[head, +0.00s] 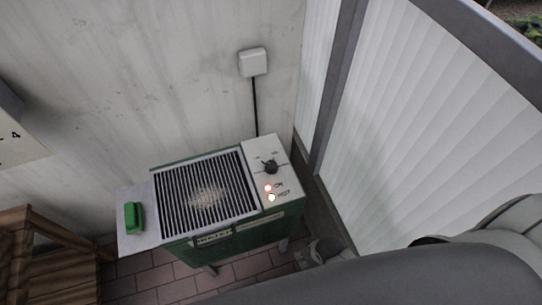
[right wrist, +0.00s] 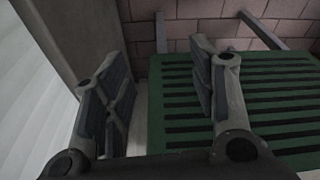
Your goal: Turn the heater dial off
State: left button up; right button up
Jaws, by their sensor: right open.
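The green heater (head: 232,243) stands against the wall in the head view, with a dark grille on top. Its black dial (head: 270,167) sits on the pale control panel at the top right, above a lit red "ON" light (head: 268,188) and a lit pale "HOT" light (head: 271,197). The dial's exact setting is too small to read. My right gripper (head: 326,250) is low, right of the heater, partly hidden by my arm. In the right wrist view the gripper (right wrist: 160,95) is open and empty, beside the heater's slatted green side (right wrist: 245,105). The dial is not in that view. My left gripper is out of view.
A white box (head: 253,62) on the wall has a black cable (head: 256,105) running down behind the heater. A pale slatted panel (head: 420,130) stands to the right. A green-handled side shelf (head: 121,228) and wooden furniture (head: 30,240) are on the left. The floor is tiled.

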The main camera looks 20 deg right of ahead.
jog(key=w+a+r+n+y+p, duration=0.15)
jog(key=w+r, duration=0.25)
jog(key=r, duration=0.5)
jog(key=w+a+r+m+h+p, duration=0.1)
jog(key=w+a+r, duration=0.15)
jog(key=r, duration=0.55)
notch_tip(320, 180, up, 13)
jog(key=n+g+p, duration=0.2)
jog(key=n+g, duration=0.1)
jog(key=n, duration=0.3)
send_over(271, 164)
jog(key=shift+m, duration=0.25)
notch_tip(271, 164, down, 11)
jog(key=shift+r, duration=0.1)
jog(key=c, duration=1)
jog(key=shift+c, duration=0.2)
